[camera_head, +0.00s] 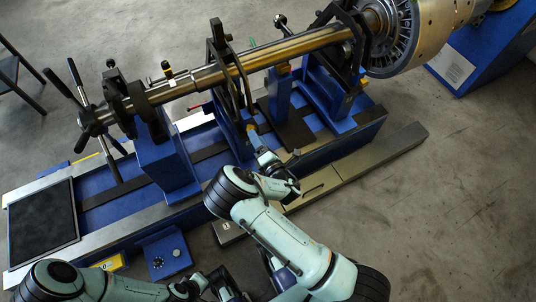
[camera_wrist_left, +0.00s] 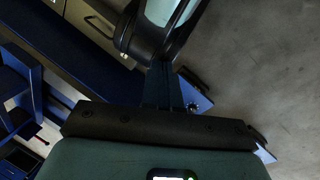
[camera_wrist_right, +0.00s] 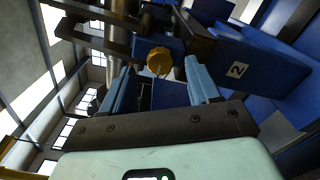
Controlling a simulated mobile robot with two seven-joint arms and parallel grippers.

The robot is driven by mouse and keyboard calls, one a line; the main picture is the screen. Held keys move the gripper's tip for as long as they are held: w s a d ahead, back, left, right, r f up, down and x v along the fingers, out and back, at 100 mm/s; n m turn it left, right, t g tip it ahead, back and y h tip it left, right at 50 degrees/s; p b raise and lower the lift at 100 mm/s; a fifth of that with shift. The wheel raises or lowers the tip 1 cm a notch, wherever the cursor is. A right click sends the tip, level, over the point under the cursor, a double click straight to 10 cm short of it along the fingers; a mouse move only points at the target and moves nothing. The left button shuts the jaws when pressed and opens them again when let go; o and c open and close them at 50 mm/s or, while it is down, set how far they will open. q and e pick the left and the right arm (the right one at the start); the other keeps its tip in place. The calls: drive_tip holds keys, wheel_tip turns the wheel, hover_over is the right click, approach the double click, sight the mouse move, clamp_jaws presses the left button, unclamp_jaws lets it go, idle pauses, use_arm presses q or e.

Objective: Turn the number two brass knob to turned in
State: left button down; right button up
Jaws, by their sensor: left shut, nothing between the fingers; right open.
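The brass knob (camera_wrist_right: 160,61) shows in the right wrist view, on a blue bracket with a white number 2 label (camera_wrist_right: 236,69) to its right. My right gripper (camera_wrist_right: 157,72) is open, its two blue fingers on either side of the knob in this view. I cannot tell whether they touch it. In the head view my right gripper (camera_head: 257,140) reaches up to the middle stand of the machine, and the knob is hard to make out there. My left gripper (camera_wrist_left: 163,85) is shut and empty, low over the floor near the front of the machine.
A long steel shaft (camera_head: 285,50) lies across the blue stands, with a bladed rotor (camera_head: 395,38) at its right end. A handwheel with spokes (camera_head: 88,118) stands at the left. A small blue box with a dial (camera_head: 165,254) sits at the front. Floor to the right is clear.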

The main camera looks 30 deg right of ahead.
use_arm(q)
drive_tip(key=shift+s+d+r+p, duration=0.4)
drive_tip(key=shift+s+r, duration=0.25)
drive_tip(key=shift+s, duration=0.15)
use_arm(e)
drive_tip(key=s, duration=1)
drive_tip(key=shift+a, duration=0.3)
drive_tip(key=s+d+f+m+g+h+p, duration=0.35)
drive_tip(key=s+f+m+g+p, duration=0.45)
drive_tip(key=s+f+m+g, duration=0.5)
use_arm(q)
wheel_tip(320, 180, up, 15)
drive_tip(key=s+d+g+p, duration=0.1)
drive_tip(key=g+p, duration=0.1)
drive_tip(key=p, duration=0.5)
drive_tip(key=shift+s+h, duration=0.3)
drive_tip(key=shift+s, duration=0.1)
use_arm(e)
drive_tip(key=s+a+r+m+g+y, duration=0.6)
drive_tip(key=s+a+r+m+y, duration=0.2)
drive_tip(key=a+m, duration=0.5)
wheel_tip(320, 180, up, 2)
drive_tip(key=shift+s+a+r, duration=0.1)
drive_tip(key=shift+s+a, duration=0.35)
drive_tip(key=shift+s, duration=0.3)
use_arm(q)
drive_tip(key=shift+f, duration=0.1)
